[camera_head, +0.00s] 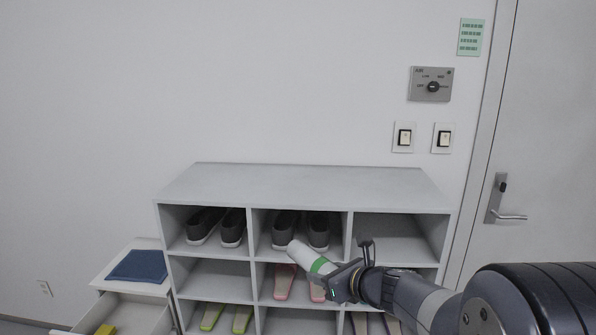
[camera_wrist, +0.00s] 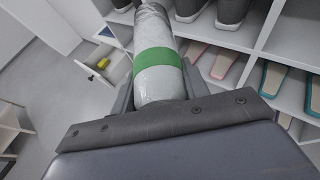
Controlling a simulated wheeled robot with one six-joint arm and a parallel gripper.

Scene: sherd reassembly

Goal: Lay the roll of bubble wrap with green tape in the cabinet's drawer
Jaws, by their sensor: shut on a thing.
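The roll of bubble wrap (camera_head: 301,253) is whitish with a green tape band. My gripper (camera_head: 335,283) is shut on it, in front of the shoe shelf in the head view. In the wrist view the roll (camera_wrist: 158,87) lies lengthwise between the fingers (camera_wrist: 158,98) and points away. The cabinet (camera_head: 128,262) stands at the lower left in the head view. Its drawer (camera_head: 131,315) is pulled open, with a yellow thing (camera_head: 105,330) inside. The open drawer (camera_wrist: 118,72) also shows at the upper left of the wrist view, apart from the roll.
A grey shoe shelf (camera_head: 300,185) fills the middle, with dark shoes (camera_head: 285,228) in the upper compartments and coloured slippers (camera_head: 212,317) lower down. A folded blue cloth (camera_head: 139,266) lies on the cabinet top. A door (camera_head: 540,130) is at the right. Floor (camera_wrist: 75,90) shows left of the roll.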

